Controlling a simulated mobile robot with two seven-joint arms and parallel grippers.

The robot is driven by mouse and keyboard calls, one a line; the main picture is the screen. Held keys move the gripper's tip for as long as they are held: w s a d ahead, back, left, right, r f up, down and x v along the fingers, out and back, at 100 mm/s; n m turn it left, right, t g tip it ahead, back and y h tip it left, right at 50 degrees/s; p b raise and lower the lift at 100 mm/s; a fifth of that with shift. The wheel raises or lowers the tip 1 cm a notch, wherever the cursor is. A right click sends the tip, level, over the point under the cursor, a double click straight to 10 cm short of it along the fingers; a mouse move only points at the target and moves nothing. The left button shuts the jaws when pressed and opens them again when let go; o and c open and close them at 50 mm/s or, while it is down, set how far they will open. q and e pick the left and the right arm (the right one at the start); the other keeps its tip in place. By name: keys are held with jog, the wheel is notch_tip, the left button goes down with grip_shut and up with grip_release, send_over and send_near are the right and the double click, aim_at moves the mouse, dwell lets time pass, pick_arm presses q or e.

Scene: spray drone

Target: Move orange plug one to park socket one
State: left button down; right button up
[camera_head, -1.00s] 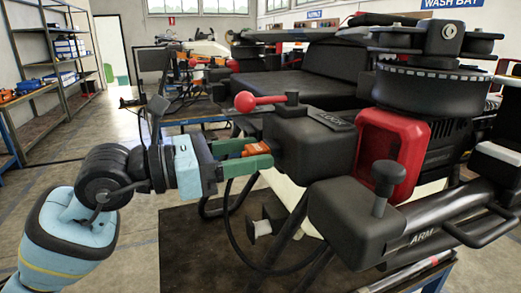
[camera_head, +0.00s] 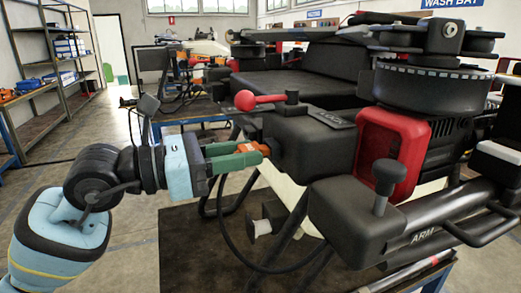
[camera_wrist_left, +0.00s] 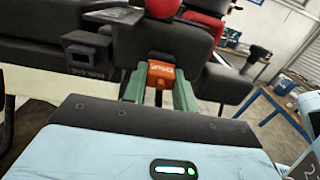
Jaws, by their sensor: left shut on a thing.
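My left gripper (camera_head: 252,152), with green fingers, is shut on the orange plug (camera_head: 246,147). In the left wrist view the plug (camera_wrist_left: 161,75) sits between the two fingers, in front of a dark block of the drone (camera_head: 305,140). I cannot tell whether the plug's tip is still inside that block. A black cable (camera_head: 222,215) hangs below the plug. In the left wrist view a small dark housing with a square opening (camera_wrist_left: 82,52) sits to the left of the plug; its label is too small to read surely. My right gripper is not in view.
A red-knobbed lever (camera_head: 246,101) stands just above the plug. A red frame (camera_head: 392,145) and a black drone arm (camera_head: 415,235) are on the right. A dark tabletop (camera_head: 185,262) lies below. Shelves (camera_head: 45,75) stand far left, with open floor before them.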

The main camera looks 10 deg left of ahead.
pick_arm(q)
jog(key=shift+b+v, duration=0.4)
jog(key=shift+v, duration=1.95)
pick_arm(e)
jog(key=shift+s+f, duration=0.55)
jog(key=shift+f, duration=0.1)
pick_arm(q)
jog(key=shift+s, duration=0.1)
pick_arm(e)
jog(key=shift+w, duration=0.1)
